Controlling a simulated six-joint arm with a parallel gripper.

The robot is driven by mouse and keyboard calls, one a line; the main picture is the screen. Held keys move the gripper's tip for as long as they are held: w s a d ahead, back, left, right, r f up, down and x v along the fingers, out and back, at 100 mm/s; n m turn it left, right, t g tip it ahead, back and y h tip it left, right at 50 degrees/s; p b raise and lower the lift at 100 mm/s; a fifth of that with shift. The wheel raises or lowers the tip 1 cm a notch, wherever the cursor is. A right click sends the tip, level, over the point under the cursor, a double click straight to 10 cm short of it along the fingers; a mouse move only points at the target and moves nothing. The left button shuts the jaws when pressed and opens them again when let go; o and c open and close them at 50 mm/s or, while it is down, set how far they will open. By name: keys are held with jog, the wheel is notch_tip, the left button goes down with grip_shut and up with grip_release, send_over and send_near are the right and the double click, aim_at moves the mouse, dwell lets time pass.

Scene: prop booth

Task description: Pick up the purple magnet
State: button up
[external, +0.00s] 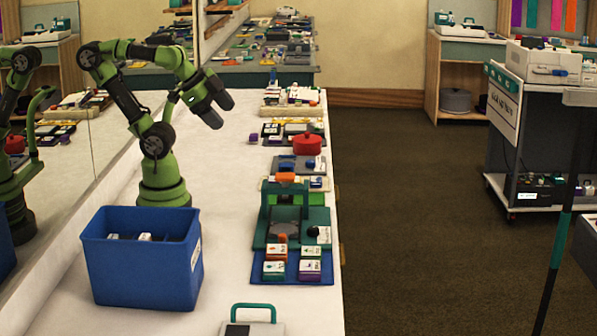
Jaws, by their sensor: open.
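My gripper (220,111) is raised above the white counter (222,185) at the upper middle of the external view. It points down to the right, and its dark fingers look apart with nothing between them. A small purple piece (253,138) lies on the counter to the right of and below my gripper, just left of a group of cards and boards. It may be the purple magnet, but it is too small to be sure. A purple-sided box (309,270) sits on a blue mat (291,281) nearer the camera.
A blue bin (140,278) with a few items inside stands at the front left. A red pot (307,144) and a green press-like frame (285,205) stand along the counter's right edge. A mirror (95,130) borders the left side. The counter's middle is clear.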

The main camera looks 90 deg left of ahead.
jog(key=w+d+n+g+h, duration=0.15)
jog(key=w+d, duration=0.25)
jog(key=w, duration=0.5)
jog(key=n+g, duration=0.3)
jog(key=g, duration=0.3)
send_over(310, 265)
jog(key=shift+h, duration=0.25)
notch_tip(310, 265, down, 25)
jog(key=shift+a, duration=0.1)
jog(key=shift+m, duration=0.25)
notch_tip(310, 265, down, 6)
jog(key=shift+r, duration=0.1)
jog(key=c, duration=0.7)
